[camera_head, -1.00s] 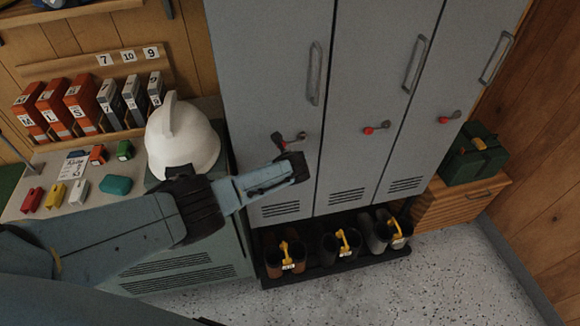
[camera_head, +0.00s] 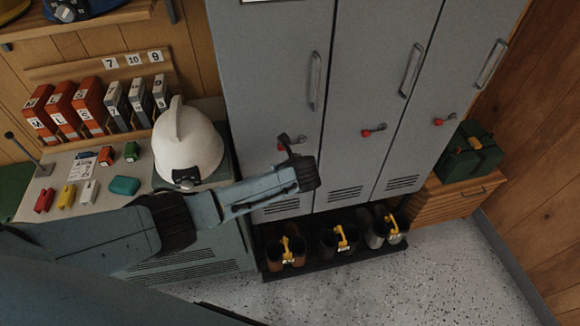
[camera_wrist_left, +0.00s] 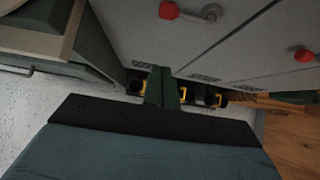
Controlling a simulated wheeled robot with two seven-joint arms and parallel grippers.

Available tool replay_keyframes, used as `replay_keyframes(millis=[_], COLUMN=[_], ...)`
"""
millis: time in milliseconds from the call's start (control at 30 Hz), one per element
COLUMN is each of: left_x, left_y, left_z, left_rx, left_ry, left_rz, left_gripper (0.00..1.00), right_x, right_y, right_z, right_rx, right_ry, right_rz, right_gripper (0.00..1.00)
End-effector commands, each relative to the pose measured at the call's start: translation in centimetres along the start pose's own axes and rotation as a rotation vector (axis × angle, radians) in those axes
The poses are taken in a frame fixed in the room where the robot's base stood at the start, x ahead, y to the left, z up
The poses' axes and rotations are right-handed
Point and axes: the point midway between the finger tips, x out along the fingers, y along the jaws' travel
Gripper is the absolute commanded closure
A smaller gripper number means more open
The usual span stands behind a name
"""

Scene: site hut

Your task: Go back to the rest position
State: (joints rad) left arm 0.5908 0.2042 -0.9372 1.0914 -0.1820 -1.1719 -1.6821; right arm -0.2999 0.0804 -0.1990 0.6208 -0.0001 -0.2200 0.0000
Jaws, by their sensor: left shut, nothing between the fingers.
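My left arm comes in from the left in the head view, and its left gripper (camera_head: 304,172) is in front of the lower part of the leftmost locker door (camera_head: 268,70). The gripper is shut and empty. In the left wrist view the shut fingers (camera_wrist_left: 160,88) point toward the boot rack under the lockers. The leftmost locker's latch handle (camera_head: 288,143) shows just above the gripper and is partly hidden by it; I cannot tell from this angle how far apart they are. My right gripper is not in view.
A white helmet (camera_head: 187,148) stands on the counter (camera_head: 40,207) behind my arm, beside several small coloured items and boxes. Boots stand on a black rack (camera_head: 330,263) below the lockers. A green case (camera_head: 468,153) sits on a wooden cabinet (camera_head: 455,203). The speckled floor (camera_head: 440,275) is clear.

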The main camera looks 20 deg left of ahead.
Motion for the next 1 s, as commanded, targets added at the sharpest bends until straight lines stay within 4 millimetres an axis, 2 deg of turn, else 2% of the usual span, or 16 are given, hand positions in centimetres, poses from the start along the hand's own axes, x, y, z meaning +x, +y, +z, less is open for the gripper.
replay_keyframes(millis=[367, 467, 567, 667, 800, 867, 1000], left_x=[0.1, 1.0, 3.1, 5.8, 8.8, 9.7, 10.8], left_y=[0.1, 0.6, 1.9, 4.2, 8.1, 10.0, 14.8], left_z=[-0.1, -1.8, -6.0, -12.4, -22.2, -26.4, -36.0], left_rx=[-0.003, -0.047, -0.172, -0.375, -0.708, -0.853, -1.191], left_ry=[0.002, 0.027, 0.093, 0.187, 0.319, 0.366, 0.452], left_rz=[0.001, 0.0, 0.001, 0.016, 0.076, 0.116, 0.234], left_gripper=[1.0, 1.0, 1.0, 1.0, 1.0, 1.0, 1.0], right_x=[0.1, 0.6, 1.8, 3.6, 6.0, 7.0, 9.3], right_y=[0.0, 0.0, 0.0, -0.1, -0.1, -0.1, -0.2], right_z=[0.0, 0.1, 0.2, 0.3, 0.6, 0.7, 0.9], right_rx=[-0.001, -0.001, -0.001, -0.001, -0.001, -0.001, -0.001], right_ry=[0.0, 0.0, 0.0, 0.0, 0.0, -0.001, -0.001], right_rz=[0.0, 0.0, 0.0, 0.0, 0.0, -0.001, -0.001], right_gripper=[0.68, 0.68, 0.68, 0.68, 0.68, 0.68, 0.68])
